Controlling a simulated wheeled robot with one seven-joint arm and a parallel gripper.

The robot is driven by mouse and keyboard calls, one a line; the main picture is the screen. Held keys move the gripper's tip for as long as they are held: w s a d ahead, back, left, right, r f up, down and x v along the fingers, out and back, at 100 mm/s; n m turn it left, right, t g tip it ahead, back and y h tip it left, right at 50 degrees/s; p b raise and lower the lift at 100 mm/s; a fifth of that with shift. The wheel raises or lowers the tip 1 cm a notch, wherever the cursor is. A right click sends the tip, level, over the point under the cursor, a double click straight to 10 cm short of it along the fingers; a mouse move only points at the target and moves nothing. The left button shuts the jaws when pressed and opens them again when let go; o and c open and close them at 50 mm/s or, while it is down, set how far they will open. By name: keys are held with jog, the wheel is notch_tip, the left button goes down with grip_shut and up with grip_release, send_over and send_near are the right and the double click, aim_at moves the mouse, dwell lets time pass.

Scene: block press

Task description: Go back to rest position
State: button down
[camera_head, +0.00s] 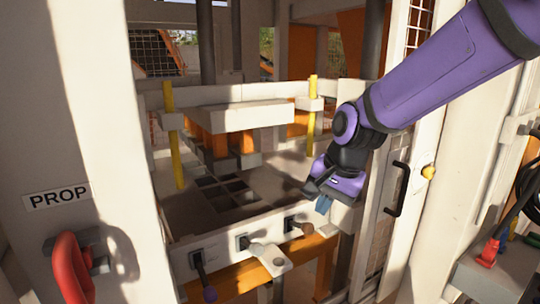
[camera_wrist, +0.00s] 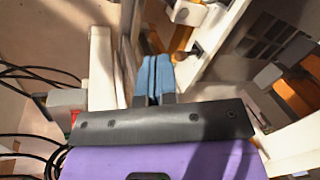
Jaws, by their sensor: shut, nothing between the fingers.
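My purple arm reaches in from the upper right in the head view. My gripper (camera_head: 323,204) hangs at the right end of the press's front rail (camera_head: 215,238), beside the white door frame. In the wrist view my gripper (camera_wrist: 154,78) shows its two blue fingers pressed together, with nothing between them. It stands apart from the mould grid (camera_head: 228,191) on the press table. The white press plate (camera_head: 245,117) is raised above the grid between two yellow posts. Whether the fingers touch the rail cannot be told.
Levers stick out of the front rail, one with a white end plate (camera_head: 272,259). A door with a black handle (camera_head: 397,190) stands close right of my gripper. Black cables (camera_wrist: 30,75) lie left in the wrist view.

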jog(key=s+d+r+n+t+h, duration=0.1)
jog(key=s+d+r+n, duration=0.2)
jog(key=s+d, duration=0.6)
jog(key=s+d+r+n+t+h, duration=0.1)
jog(key=s+d+r+n+t, duration=0.1)
jog(key=s+d+r, duration=0.4)
jog(key=shift+s+d+r+n+h, duration=0.15)
jog(key=shift+s+d+n+h, duration=0.25)
jog(key=shift+s+d, duration=1.85)
jog(key=shift+a, duration=0.15)
